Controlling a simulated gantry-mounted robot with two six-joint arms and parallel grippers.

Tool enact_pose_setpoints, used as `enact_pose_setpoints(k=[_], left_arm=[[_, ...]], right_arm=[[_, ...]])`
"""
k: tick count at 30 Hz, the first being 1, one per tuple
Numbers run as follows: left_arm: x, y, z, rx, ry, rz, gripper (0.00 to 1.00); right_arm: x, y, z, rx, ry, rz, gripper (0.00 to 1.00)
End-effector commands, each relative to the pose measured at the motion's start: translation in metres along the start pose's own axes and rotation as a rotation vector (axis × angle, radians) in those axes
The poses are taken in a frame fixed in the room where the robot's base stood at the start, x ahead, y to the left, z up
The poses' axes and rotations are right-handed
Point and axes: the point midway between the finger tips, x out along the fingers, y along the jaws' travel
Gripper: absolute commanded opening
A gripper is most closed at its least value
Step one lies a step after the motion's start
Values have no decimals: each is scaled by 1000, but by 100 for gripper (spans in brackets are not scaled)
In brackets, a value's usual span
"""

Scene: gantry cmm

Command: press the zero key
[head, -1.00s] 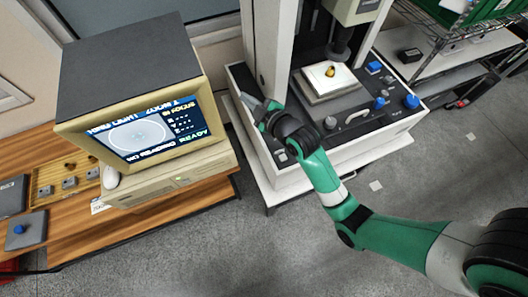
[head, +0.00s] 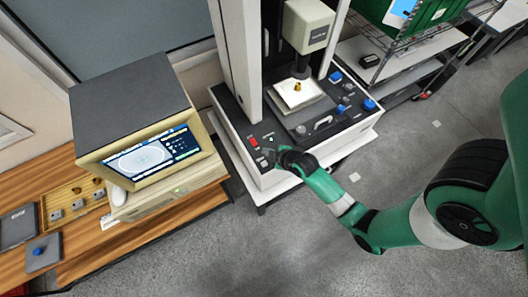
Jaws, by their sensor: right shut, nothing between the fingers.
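The measuring machine's front panel (head: 241,127) holds several controls. At its left end are a red switch (head: 253,142), a small green-lit control (head: 270,138) and a small pale key (head: 262,162). The labels are too small to read, so I cannot tell for certain which one is the zero key. My right gripper (head: 281,151) is shut and empty, pointing at the panel just right of the pale key. Its wrist hides part of the panel's front edge, and I cannot tell whether the fingertips touch it. My left gripper is not in view.
A small yellow part (head: 297,86) sits on the white stage (head: 301,97) under the machine's probe head (head: 306,27). Blue knobs (head: 369,104) stand at the panel's right. A monitor (head: 140,123) stands left on a wooden bench (head: 95,246). The grey floor in front is open.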

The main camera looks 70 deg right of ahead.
Motion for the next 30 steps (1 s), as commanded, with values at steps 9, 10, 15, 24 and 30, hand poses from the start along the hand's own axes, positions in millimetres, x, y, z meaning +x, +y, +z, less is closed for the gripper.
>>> enact_pose_setpoints(k=[9,10,15,24,30], left_arm=[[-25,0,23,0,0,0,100],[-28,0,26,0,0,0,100],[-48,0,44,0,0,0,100],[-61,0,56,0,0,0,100],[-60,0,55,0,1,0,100]], right_arm=[[24,-17,17,0,1,0,0],[27,-20,19,0,1,0,0],[45,-33,32,0,1,0,0],[61,-44,44,0,1,0,0],[61,-44,43,0,1,0,0]])
